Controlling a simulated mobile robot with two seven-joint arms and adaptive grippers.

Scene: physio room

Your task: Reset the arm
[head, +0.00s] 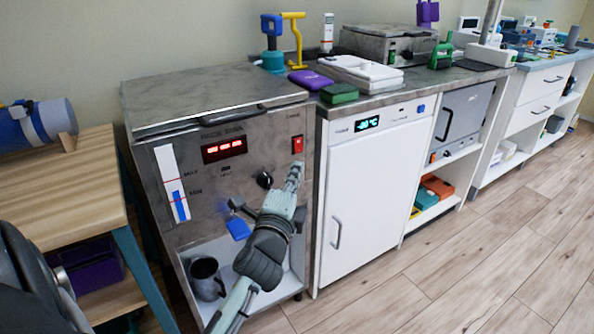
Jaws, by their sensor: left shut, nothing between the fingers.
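My left gripper (294,172) is shut and empty. It is in front of the right part of the steel unit's front panel (222,180), below a lit red switch (297,144) and just right of a black knob (264,179). I cannot tell whether the fingertips touch the panel. The left arm rises from the bottom middle of the head view, bent at the wrist, and hides part of the unit's lower front. My right gripper is not in view.
The unit has a lit red display (225,150), a closed lid (215,95) and a blue-tipped lever (238,228). A metal jug (206,278) stands on its lower shelf. A white fridge (375,195) stands at right, a wooden shelf (60,190) at left. Open floor (450,280) lies right.

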